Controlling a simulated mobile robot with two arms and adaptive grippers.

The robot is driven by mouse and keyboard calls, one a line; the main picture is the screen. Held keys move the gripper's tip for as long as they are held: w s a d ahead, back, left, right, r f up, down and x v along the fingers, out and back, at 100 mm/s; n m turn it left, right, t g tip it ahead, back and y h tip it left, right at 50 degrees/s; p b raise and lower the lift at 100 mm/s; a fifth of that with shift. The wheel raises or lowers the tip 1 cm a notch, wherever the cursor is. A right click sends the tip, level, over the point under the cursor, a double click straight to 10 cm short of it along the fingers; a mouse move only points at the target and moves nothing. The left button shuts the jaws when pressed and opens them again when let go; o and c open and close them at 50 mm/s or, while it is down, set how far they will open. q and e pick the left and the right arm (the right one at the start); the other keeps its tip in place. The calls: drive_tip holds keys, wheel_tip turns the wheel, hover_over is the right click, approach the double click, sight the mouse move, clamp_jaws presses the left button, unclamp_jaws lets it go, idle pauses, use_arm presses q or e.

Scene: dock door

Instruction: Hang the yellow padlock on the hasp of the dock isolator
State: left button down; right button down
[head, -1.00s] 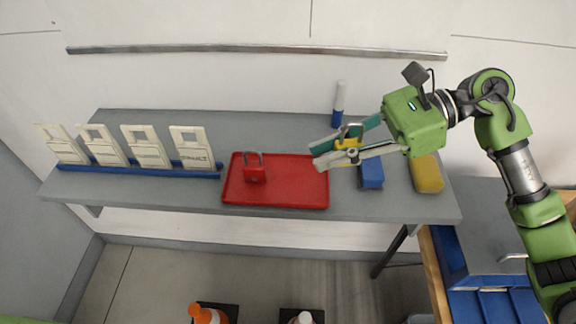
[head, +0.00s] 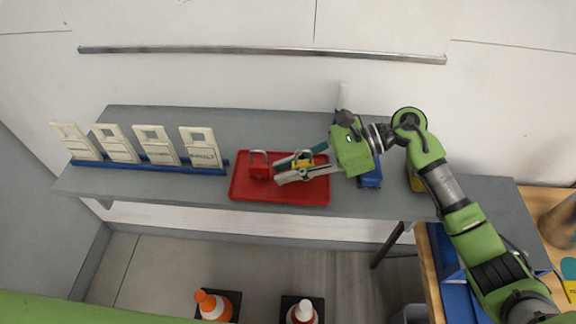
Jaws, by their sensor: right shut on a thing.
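The yellow padlock (head: 302,164) is between the fingers of my right gripper (head: 277,172), with its grey shackle sticking up. The gripper is shut on it, over the right half of the red tray (head: 278,196). I cannot tell whether the padlock touches the tray. A red padlock (head: 259,171) stands in the tray, just left of the fingertips. The dock isolator and its hasp are not in view. My left gripper is not in view.
Several cream tags (head: 157,146) stand in a blue rail (head: 140,168) on the left of the grey shelf (head: 240,125). A blue block (head: 371,180), a white bottle (head: 343,95) and a partly hidden yellow thing (head: 414,180) are at right. Bottles (head: 213,307) stand below.

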drive_tip(key=shift+f+b, duration=0.25)
drive_tip(key=shift+b, duration=0.2)
drive_tip(key=c, duration=2)
unclamp_jaws()
drive_tip(key=shift+o, duration=0.2)
